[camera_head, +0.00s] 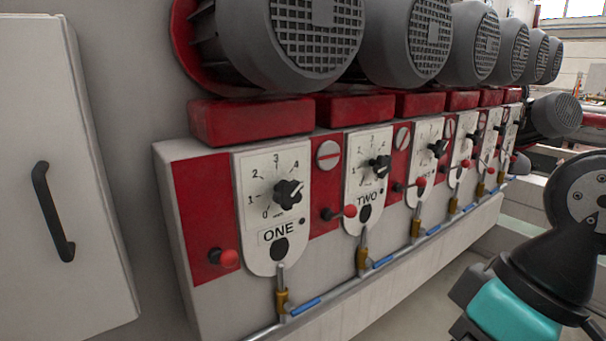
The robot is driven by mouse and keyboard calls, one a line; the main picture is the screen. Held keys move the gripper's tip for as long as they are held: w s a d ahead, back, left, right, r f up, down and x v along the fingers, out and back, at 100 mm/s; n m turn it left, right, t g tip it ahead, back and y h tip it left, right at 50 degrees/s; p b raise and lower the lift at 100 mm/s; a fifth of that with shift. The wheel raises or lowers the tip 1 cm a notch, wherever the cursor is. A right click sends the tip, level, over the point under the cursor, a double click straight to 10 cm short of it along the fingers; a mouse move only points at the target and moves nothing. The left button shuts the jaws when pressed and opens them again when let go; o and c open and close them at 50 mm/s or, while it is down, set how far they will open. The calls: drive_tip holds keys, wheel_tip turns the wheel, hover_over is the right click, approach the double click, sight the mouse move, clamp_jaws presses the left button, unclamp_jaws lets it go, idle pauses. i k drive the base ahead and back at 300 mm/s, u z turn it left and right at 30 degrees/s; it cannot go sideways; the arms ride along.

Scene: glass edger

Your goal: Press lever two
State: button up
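Lever two (349,211) is a short rod with a red ball end. It comes out of the red panel just left of the plate, and its ball overlaps the plate's left edge. My arm, black and teal, shows at the lower right, well apart from the lever. My gripper's fingers cannot be made out in this view. Nothing touches lever two.
More plates and levers recede right. Grey motors (300,40) overhang the panel. Brass valves with blue handles (305,306) run below. A cabinet (62,180) stands left.

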sight(350, 210)
drive_tip(key=k, duration=0.5)
drive_tip(key=u, duration=0.75)
drive_tip(key=i, duration=0.8)
drive_tip(key=z, duration=0.75)
